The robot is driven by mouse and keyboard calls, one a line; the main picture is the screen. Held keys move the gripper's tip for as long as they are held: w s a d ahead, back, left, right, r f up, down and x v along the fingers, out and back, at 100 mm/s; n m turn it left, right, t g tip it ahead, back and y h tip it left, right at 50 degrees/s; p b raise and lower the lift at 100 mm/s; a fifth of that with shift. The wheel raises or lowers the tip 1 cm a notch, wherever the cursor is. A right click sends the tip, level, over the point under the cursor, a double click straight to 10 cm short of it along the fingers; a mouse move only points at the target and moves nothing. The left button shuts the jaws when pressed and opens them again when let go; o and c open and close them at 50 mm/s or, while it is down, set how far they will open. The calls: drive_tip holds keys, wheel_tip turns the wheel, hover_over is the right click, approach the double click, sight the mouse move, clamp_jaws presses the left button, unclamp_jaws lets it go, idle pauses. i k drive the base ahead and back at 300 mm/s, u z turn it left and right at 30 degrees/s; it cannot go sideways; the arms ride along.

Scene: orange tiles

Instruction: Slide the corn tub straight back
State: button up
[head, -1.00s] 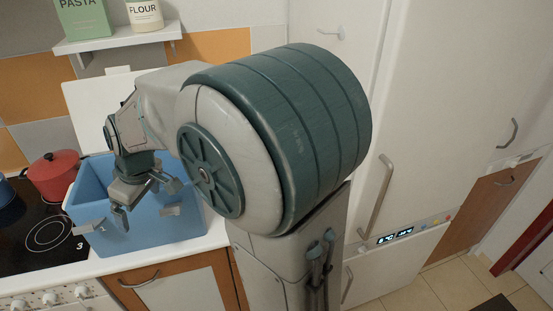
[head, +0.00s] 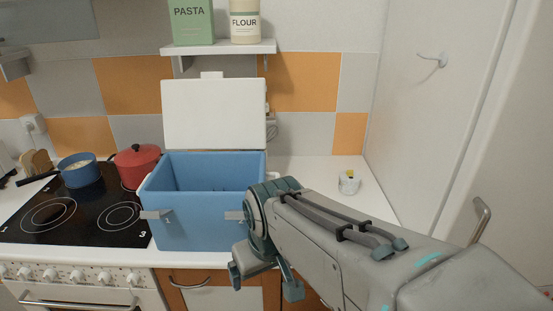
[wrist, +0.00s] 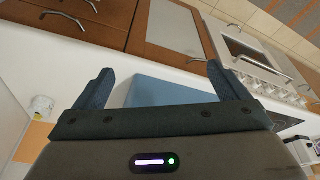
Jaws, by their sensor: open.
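A small whitish tub with a yellow patch on top, which looks like the corn tub (head: 349,184), stands upright on the white counter, right of the blue cooler. It also shows at the left edge of the wrist view (wrist: 41,107). My gripper (head: 264,283) is open and empty, low in front of the counter's edge near the cooler's right front corner. It is left of the tub and nearer to me, not touching it. In the wrist view my gripper's two fingers (wrist: 160,72) are spread apart.
The blue cooler (head: 195,228) stands with its white lid (head: 214,115) open. Left of it are a red pot (head: 137,168) and a blue pan (head: 77,168) on the black hob. A shelf (head: 222,48) hangs above. A tall white cabinet (head: 430,120) bounds the right; the counter around the tub is clear.

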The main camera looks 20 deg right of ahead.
sight(349, 185)
drive_tip(key=z, duration=0.3)
drive_tip(key=k, duration=0.75)
drive_tip(key=z, duration=0.6)
drive_tip(key=k, duration=0.55)
drive_tip(key=u, duration=0.25)
drive_tip(key=i, duration=0.4)
drive_tip(key=u, duration=0.65)
drive_tip(key=i, duration=0.75)
drive_tip(key=z, duration=0.7)
drive_tip(key=i, duration=0.65)
drive_tip(key=z, duration=0.7)
